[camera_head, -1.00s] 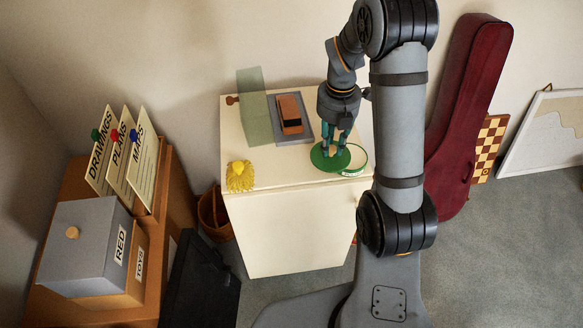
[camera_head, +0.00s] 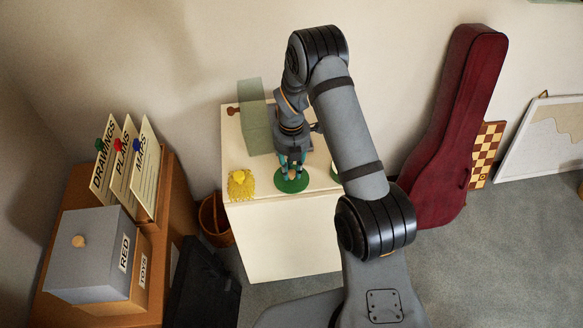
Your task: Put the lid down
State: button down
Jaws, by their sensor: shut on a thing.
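The round green lid (camera_head: 292,184) is near the front edge of the cream cabinet top (camera_head: 238,155). My gripper (camera_head: 291,170) points down over it and is shut on it. I cannot tell whether the lid touches the cabinet top or hangs just above it. A green-rimmed round container (camera_head: 335,172) with a white label is to the right of the lid, mostly hidden behind my arm.
A yellow tufted object (camera_head: 241,184) lies left of the lid at the front left corner. A translucent green block (camera_head: 254,118) stands at the back left, beside a brown knobbed piece (camera_head: 233,111). A red instrument case (camera_head: 455,130) leans on the wall at right.

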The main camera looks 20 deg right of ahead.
aim_at(291, 173)
jog(key=shift+f, duration=0.2)
jog(key=c, duration=1.6)
grip_release()
jog(key=shift+o, duration=0.3)
jog(key=shift+r, duration=0.15)
notch_tip(291, 173, up, 12)
jog(key=b, duration=0.1)
